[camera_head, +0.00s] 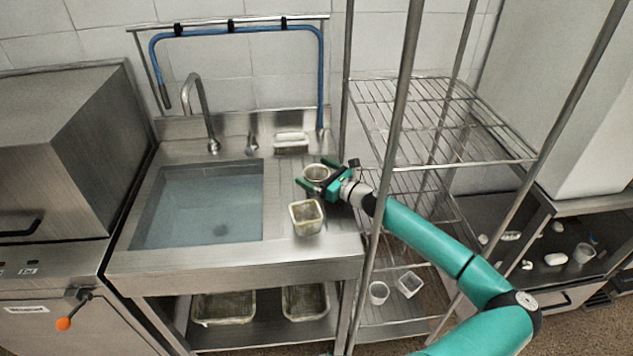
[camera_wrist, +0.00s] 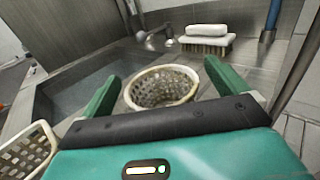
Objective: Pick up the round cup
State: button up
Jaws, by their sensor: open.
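The round cup (camera_head: 316,173) is a cream perforated basket standing on the steel counter to the right of the sink basin. In the wrist view the cup (camera_wrist: 162,87) stands upright between the two green fingers. My gripper (camera_head: 318,174) is open, with one finger on each side of the cup. In the wrist view my gripper (camera_wrist: 160,80) shows small gaps between its fingers and the cup's rim. The cup's lower near part is partly hidden behind the gripper body.
A square perforated basket (camera_head: 306,217) stands just in front of the cup; it also shows in the wrist view (camera_wrist: 22,150). A brush (camera_head: 291,142) lies behind. The water-filled sink (camera_head: 205,205) is at left. Rack posts (camera_head: 391,130) stand close to my arm.

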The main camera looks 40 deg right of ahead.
jog(key=c, duration=1.1)
jog(key=shift+o, duration=0.2)
jog(key=shift+r, duration=0.1)
